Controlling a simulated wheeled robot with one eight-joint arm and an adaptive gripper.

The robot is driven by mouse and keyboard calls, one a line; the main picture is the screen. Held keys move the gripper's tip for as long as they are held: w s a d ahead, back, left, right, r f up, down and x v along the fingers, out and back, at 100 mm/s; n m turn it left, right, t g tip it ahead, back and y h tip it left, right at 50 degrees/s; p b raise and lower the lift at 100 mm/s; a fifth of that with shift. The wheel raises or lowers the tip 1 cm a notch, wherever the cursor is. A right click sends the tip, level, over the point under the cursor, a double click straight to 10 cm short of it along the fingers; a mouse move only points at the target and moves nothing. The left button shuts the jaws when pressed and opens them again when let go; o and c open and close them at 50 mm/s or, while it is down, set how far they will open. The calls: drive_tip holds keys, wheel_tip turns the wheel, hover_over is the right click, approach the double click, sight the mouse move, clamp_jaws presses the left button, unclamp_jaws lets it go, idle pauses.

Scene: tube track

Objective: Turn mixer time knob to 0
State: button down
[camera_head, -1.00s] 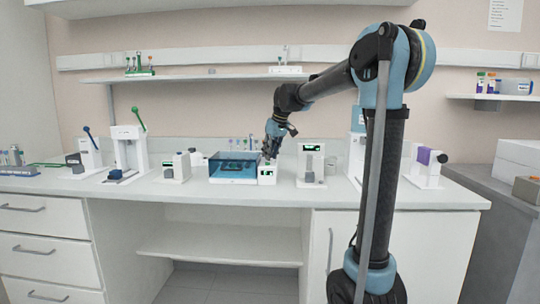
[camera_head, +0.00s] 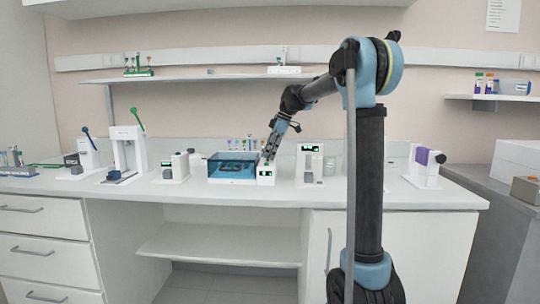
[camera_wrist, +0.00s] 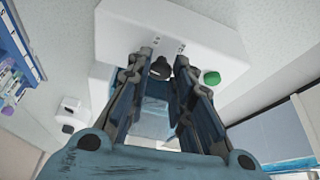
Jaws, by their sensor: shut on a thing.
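The mixer shows in the head view as a white box (camera_head: 266,174) with a small green-lit display, at the right end of a blue see-through tray (camera_head: 233,167). In the wrist view its white top (camera_wrist: 120,35) carries a dark round knob (camera_wrist: 160,67) and a green button (camera_wrist: 211,78). My gripper (camera_wrist: 162,62) is shut on the knob, one finger on each side of it. In the head view my gripper (camera_head: 267,157) reaches down to the top of the white box. The knob is hidden there, and its setting cannot be read.
Close on the right stands a white device (camera_head: 309,163) with a green display. A smaller white device (camera_head: 176,168) stands left of the tray. A rack of tubes (camera_head: 248,143) stands behind. The bench front edge is clear.

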drive_tip(key=shift+w+n+g, duration=0.25)
drive_tip(key=shift+n+g, duration=0.25)
drive_tip(key=shift+n, duration=1)
drive_tip(key=c, duration=1.7)
unclamp_jaws()
drive_tip(key=v, duration=1.1)
drive_tip(key=shift+w+r+h, duration=0.2)
drive_tip(key=shift+r+h, duration=0.1)
drive_tip(key=shift+r, duration=0.15)
